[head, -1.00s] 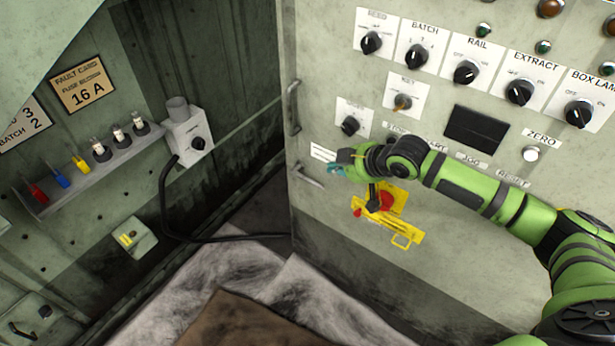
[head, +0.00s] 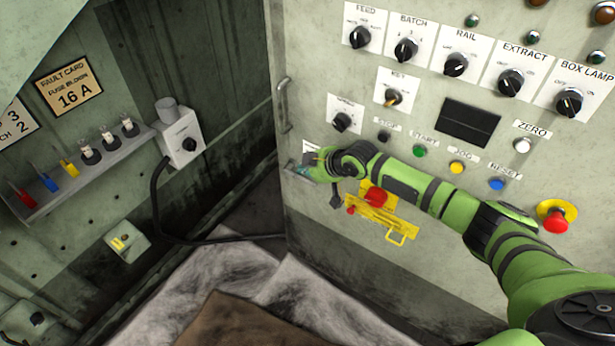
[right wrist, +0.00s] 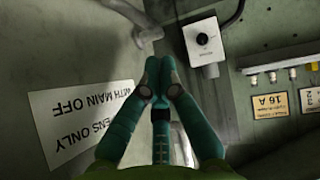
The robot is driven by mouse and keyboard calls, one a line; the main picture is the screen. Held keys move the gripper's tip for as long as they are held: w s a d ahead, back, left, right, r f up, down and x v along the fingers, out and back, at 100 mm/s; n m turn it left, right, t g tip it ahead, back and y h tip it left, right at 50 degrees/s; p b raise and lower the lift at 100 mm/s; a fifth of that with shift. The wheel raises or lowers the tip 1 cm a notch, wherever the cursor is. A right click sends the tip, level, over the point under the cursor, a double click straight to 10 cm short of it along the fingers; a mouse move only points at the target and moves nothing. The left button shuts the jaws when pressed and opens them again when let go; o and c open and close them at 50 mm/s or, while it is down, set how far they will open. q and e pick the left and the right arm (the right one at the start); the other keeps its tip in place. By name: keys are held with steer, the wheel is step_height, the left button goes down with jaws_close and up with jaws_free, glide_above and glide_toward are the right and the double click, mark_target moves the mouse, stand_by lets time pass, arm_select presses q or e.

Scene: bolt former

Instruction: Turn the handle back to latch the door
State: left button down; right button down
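The door is the pale green control panel (head: 420,118), with its left edge beside the dark recess. Its metal lever handle (right wrist: 134,20) shows at the top of the right wrist view, just beyond my fingertips. In the head view my right gripper (head: 303,170) is over the handle's place near the door's left edge and mostly hides it. In the right wrist view the teal fingers of my right gripper (right wrist: 160,62) are together, with nothing visible between them. Whether they touch the handle I cannot tell. My left gripper is not in view.
A vertical grab bar (head: 283,105) stands above the handle on the door edge. Knobs and buttons cover the panel. A grey switch box (head: 180,140) with a black cable is in the recess.

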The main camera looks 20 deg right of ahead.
mark_target(310, 184)
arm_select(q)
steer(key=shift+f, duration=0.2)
arm_select(e)
steer(key=shift+w+d+f, duration=0.1)
steer(key=shift+d+f, duration=0.1)
steer(key=shift+f, duration=0.65)
steer(key=shift+w+d+f, duration=0.1)
steer(key=shift+d+f, duration=0.05)
steer(key=shift+f, duration=0.7)
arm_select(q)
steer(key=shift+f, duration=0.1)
arm_select(e)
steer(key=shift+s, duration=0.1)
